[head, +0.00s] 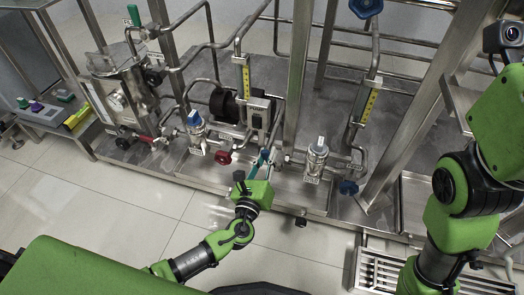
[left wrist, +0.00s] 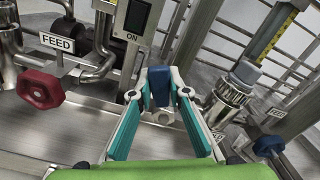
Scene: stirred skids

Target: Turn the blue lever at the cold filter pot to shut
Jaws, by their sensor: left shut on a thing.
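My left gripper (head: 263,161) reaches low over the skid from the front, between the two small filter pots. In the left wrist view its teal fingers (left wrist: 158,96) are shut on a blue lever (left wrist: 159,78), which stands upright between the fingertips. In the head view the lever cannot be made out clearly. A steel filter pot (head: 317,156) stands to the right of the gripper; it also shows in the left wrist view (left wrist: 230,97). A blue-topped pot (head: 196,128) stands to the left. I cannot read which pot is the cold one. My right gripper is out of view.
A red handwheel (head: 223,157) is left of the gripper and a blue handwheel (head: 349,187) is right. A pump (head: 228,103), pipes and upright posts stand close behind. The tiled floor (head: 100,215) in front is clear at left. A grating (head: 385,272) lies at lower right.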

